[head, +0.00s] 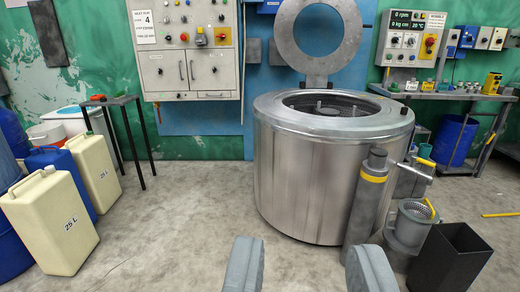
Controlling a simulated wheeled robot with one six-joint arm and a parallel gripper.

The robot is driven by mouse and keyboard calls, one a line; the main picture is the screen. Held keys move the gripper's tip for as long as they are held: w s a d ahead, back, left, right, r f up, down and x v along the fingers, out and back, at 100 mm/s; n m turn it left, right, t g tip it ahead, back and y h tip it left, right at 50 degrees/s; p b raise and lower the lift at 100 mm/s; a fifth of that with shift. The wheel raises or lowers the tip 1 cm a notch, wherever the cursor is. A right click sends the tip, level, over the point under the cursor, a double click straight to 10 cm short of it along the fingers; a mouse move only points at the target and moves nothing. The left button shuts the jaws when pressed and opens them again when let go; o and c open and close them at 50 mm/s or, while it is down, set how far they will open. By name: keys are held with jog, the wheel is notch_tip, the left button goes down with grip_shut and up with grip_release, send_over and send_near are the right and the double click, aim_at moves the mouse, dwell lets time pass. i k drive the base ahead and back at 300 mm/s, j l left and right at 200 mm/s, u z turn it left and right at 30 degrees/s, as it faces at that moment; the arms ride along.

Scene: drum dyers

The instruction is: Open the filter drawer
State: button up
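My gripper (306,250) is at the bottom of the head view. Its two grey fingers are wide apart with nothing between them, over bare floor in front of the steel drum. No part is clearly marked as the filter drawer. A grey filter housing (408,232) with a round perforated top and a yellow handle stands at the drum's lower right, well to the right of my gripper. A grey control cabinet (190,70) on the back wall has two doors with handles and a strip with a horizontal handle (214,95) along its bottom, apparently closed.
The steel drum (310,185) stands ahead with its lid (285,30) raised. A grey pipe with a yellow band (373,179) and a dark bin (450,262) stand at right. Cream canisters (50,222) and a small table (110,102) are at left. Floor between is clear.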

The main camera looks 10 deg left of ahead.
aim_at(226, 93)
jog(key=i+j+u, duration=0.35)
jog(key=i, duration=0.5)
jog(key=i+u, duration=0.35)
jog(key=i, duration=0.5)
jog(key=i+z, duration=0.15)
jog(key=i, duration=0.4)
jog(key=i+j+z, duration=0.1)
jog(key=i, duration=0.5)
jog(key=i+j+z, duration=0.15)
jog(key=i+j, duration=0.15)
jog(key=i, duration=0.25)
jog(key=i+j+z, duration=0.3)
jog(key=i, duration=0.15)
jog(key=i+j+z, duration=0.3)
jog(key=i, duration=0.15)
